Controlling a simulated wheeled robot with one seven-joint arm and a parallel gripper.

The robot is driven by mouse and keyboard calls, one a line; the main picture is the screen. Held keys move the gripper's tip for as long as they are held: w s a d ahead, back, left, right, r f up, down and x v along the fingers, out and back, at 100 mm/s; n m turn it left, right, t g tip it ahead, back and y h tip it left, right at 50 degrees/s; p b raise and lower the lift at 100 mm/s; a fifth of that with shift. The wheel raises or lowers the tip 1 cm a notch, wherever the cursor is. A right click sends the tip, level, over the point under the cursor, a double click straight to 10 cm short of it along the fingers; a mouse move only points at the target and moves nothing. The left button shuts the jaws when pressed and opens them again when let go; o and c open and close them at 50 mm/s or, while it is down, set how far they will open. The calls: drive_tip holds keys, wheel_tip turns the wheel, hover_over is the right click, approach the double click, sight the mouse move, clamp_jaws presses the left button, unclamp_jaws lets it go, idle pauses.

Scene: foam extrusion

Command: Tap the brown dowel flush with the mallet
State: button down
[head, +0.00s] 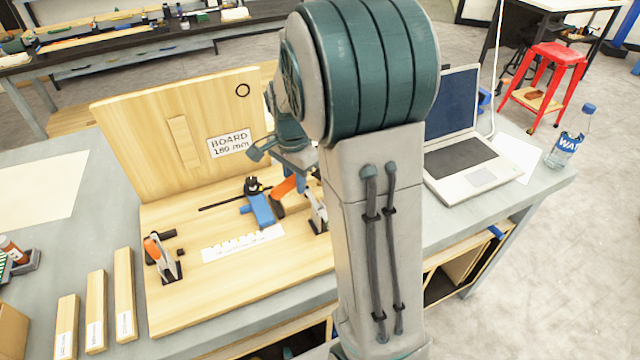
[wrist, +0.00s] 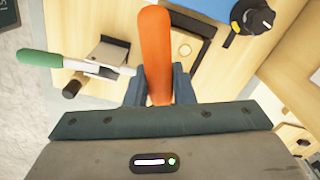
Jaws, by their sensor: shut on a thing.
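My gripper (wrist: 157,92) is shut on an orange handle (wrist: 154,45), which points away from the wrist between the two fingers. In the head view the orange handle (head: 284,187) shows just below the wrist, above the wooden board. I see no mallet head for certain; it is hidden or out of view. No brown dowel shows clearly; my arm covers part of the board.
A clamp with an orange grip (head: 155,250) stands at the board's left. A green-gripped lever (wrist: 40,60) lies close left of the handle. A blue block (head: 260,210) and a black knob (head: 251,187) are near the gripper. An upright panel (head: 180,130) stands behind; a laptop (head: 465,150) is right.

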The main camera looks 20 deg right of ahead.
drive_tip(key=shift+f, duration=0.25)
idle(0.6)
wheel_tip(320, 180, down, 3)
drive_tip(key=shift+r+b, duration=0.2)
drive_tip(key=shift+b, duration=0.85)
drive_tip(key=shift+r+p, duration=1.4)
drive_tip(key=shift+r, duration=0.35)
drive_tip(key=shift+f, duration=0.15)
drive_tip(key=shift+f+b, duration=0.3)
